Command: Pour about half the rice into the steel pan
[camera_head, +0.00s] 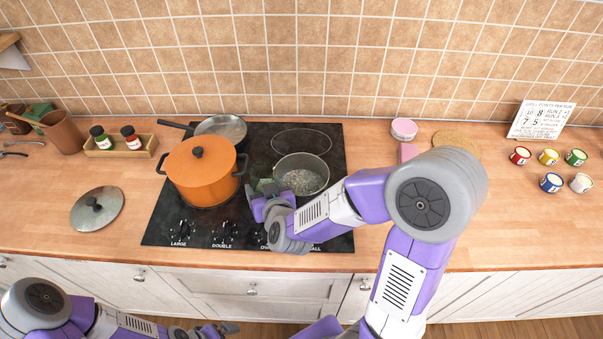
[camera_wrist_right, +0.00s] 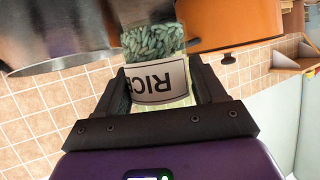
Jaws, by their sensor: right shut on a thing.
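The steel pan (camera_head: 301,161) sits on the right side of the black hob, with pale speckled grains inside. My right gripper (camera_head: 262,198) is at the pan's left side, shut on the rice jar (camera_wrist_right: 160,84). In the right wrist view the jar is clear, with a white RICE label upside down in the picture and pale green-looking grains beyond the label. The jar's far end is close to the pan's steel wall (camera_wrist_right: 55,40); its mouth is hidden. In the head view the jar is mostly hidden by my gripper. My left gripper (camera_head: 222,328) is low at the bottom edge, away from the counter objects.
A large orange pot (camera_head: 200,175) stands just left of my right gripper. A frying pan (camera_head: 222,127) is behind it. A glass lid (camera_head: 97,209) lies left of the hob. Spice jars stand in a wooden box (camera_head: 125,147). Small paint-like cups (camera_head: 549,157) are far right.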

